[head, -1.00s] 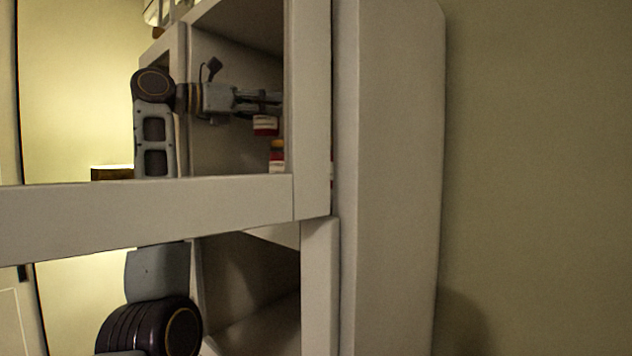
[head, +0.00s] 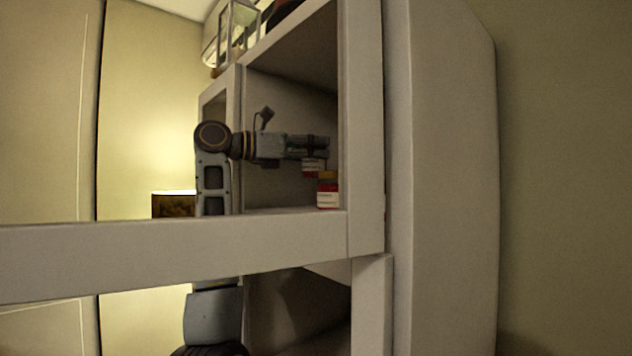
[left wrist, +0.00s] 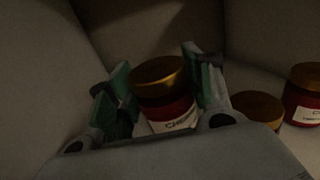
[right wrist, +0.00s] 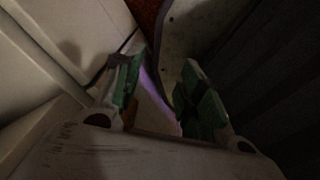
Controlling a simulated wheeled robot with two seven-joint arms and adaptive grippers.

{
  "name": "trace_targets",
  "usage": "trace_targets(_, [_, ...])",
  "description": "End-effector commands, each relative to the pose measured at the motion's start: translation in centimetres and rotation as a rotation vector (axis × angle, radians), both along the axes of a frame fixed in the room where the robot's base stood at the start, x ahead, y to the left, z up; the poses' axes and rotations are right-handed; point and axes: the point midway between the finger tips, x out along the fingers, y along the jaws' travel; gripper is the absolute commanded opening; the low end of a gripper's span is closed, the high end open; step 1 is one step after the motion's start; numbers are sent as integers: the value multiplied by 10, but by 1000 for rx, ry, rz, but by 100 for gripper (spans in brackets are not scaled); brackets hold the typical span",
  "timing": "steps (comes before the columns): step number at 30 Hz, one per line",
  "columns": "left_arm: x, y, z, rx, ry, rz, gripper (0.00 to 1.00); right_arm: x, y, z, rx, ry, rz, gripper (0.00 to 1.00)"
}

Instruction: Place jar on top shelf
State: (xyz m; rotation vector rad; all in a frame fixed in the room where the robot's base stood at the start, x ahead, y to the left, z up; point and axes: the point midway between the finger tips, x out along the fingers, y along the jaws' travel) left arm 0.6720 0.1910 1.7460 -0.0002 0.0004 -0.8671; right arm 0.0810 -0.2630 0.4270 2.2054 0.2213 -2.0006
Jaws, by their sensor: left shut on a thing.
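My left gripper (head: 322,147) is inside the upper shelf compartment. It is shut on a jar (head: 313,165) with red contents and a white label, held above the shelf floor. In the left wrist view the held jar (left wrist: 163,100) shows its gold lid between the two fingers. Another jar (head: 327,192) stands on the shelf near its front edge, just below the held one. The left wrist view shows two more jars, one partly hidden (left wrist: 258,107) and one at the right edge (left wrist: 304,95). My right gripper (right wrist: 160,85) has its fingers apart, with no object visibly held.
The pale shelf board (head: 180,255) runs under the compartment, and an upright post (head: 367,130) stands close right of the jars. A lower compartment (head: 295,310) lies beneath. A glass-sided lantern-like object (head: 238,25) stands on top of the unit.

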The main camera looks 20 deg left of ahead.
Motion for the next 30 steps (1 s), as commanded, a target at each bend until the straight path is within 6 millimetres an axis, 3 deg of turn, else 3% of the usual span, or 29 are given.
trace_targets(9, [0, 0, -24, -1, -1, 0, 22, -2, 0, 4, -1, 3, 0, 40])
trace_targets(30, [0, 0, -39, 0, 0, 0, 22, -5, -2, 5, -2, 7, 0, 40])
